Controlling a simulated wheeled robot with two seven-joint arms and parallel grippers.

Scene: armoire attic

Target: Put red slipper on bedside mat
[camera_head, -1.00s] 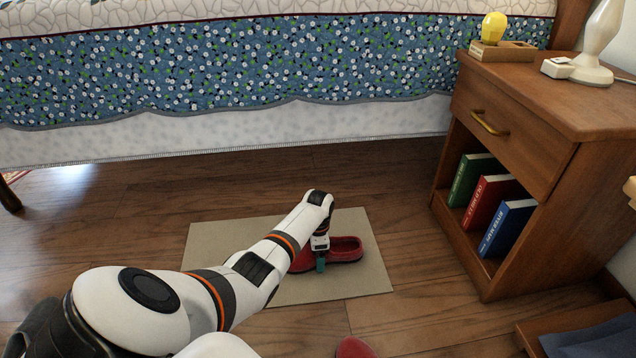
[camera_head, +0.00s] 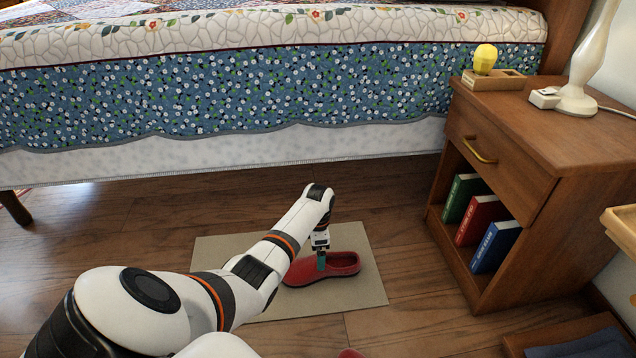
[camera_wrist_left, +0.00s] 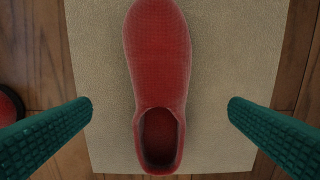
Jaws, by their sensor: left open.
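A red slipper (camera_head: 338,267) lies flat, sole down, on the beige mat (camera_head: 226,253) beside the bed. It also shows in the left wrist view (camera_wrist_left: 160,62), toe toward the top, with the mat (camera_wrist_left: 232,50) under it. My left gripper (camera_head: 321,262) is over the slipper. In the left wrist view its green fingers (camera_wrist_left: 160,112) are spread wide, one on each side of the slipper and apart from it. A second red slipper shows only as a sliver at the bottom of the head view (camera_head: 350,353). My right gripper is not in view.
A wooden nightstand (camera_head: 555,135) with books (camera_head: 478,222) on its shelf stands right of the mat. The bed (camera_head: 220,75) runs along the back. Bare wooden floor (camera_head: 405,255) lies between mat and nightstand.

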